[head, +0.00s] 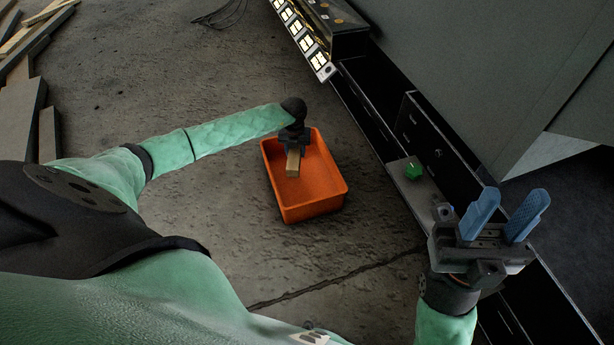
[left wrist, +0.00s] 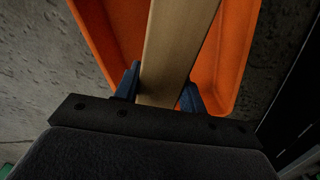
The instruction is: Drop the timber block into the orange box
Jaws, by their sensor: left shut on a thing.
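The orange box (head: 318,207) stands open on the concrete floor in the middle of the head view. Its rim also shows in the left wrist view (left wrist: 237,60). The timber block (head: 293,163) is a short, pale wooden piece. My left gripper (head: 295,146) is shut on the timber block and holds it over the box's opening. In the left wrist view the block (left wrist: 172,50) sits between the blue fingers and points away over the box. I cannot tell how high it is above the box floor. My right gripper (head: 506,216) is open and empty at the right.
A black drawer cabinet (head: 440,150) runs along the right, with a green object (head: 413,172) on a pale surface there. Timber planks (head: 22,110) lie at the far left. A lit rack (head: 305,40) and dark wires (head: 222,14) are at the back. The floor around the box is clear.

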